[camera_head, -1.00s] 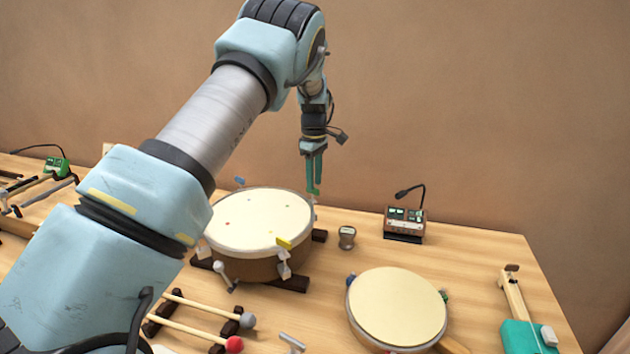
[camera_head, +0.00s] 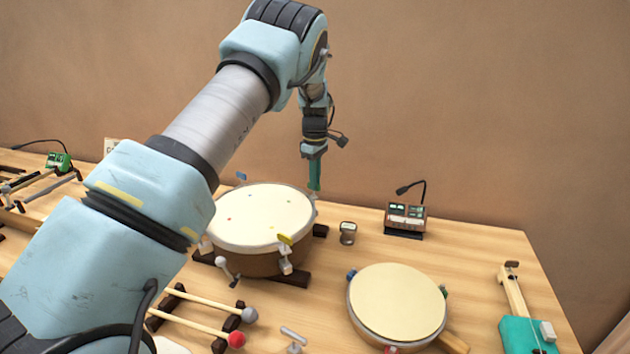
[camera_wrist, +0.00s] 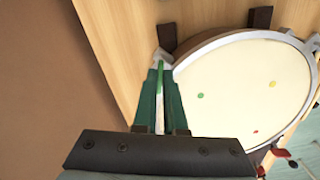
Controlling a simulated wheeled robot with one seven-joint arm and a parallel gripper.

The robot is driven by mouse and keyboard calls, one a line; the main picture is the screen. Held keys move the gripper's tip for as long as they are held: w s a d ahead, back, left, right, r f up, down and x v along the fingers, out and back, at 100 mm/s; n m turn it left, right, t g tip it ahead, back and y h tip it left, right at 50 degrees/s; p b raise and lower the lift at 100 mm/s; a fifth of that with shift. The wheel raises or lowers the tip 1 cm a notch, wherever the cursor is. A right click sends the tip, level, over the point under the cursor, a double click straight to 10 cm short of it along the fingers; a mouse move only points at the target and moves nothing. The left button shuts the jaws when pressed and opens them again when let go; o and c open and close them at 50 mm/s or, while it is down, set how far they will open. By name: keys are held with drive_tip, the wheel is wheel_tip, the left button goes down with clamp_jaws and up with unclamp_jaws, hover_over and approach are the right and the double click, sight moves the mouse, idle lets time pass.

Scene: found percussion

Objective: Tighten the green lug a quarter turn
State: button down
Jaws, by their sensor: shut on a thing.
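The large drum (camera_head: 262,218) stands on dark supports on the table, with coloured lugs around its rim and matching dots on its pale head. My gripper (camera_head: 315,188) points down at the drum's far right rim. In the wrist view my gripper (camera_wrist: 162,72) has its two teal fingers shut on the green lug (camera_wrist: 161,88), a thin upright green piece between them. The lug sits at the rim beside a metal bracket. In the head view the fingers hide most or all of the lug. A green dot (camera_wrist: 201,95) marks the drum head near it.
A yellow lug (camera_head: 285,239) and a blue lug (camera_head: 241,176) stand on the same rim. A small grey-topped object (camera_head: 347,233) and a box with a bent microphone (camera_head: 405,219) are to the right. A smaller drum (camera_head: 398,306) lies in front, with mallets (camera_head: 205,318) at left.

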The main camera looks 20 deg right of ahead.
drive_tip(key=shift+m, duration=0.4)
drive_tip(key=m+b, duration=0.1)
drive_tip(key=m, duration=0.2)
drive_tip(key=shift+a+b, duration=0.1)
drive_tip(key=shift+b, duration=0.25)
drive_tip(key=m+b, duration=0.1)
drive_tip(key=m, duration=0.3)
drive_tip(key=shift+m, duration=0.3)
drive_tip(key=m+b, duration=0.1)
drive_tip(key=m, duration=0.8)
drive_tip(key=shift+a, duration=0.2)
drive_tip(key=shift+m, duration=0.3)
drive_tip(key=shift+w, duration=0.1)
drive_tip(key=c, duration=1)
unclamp_jaws()
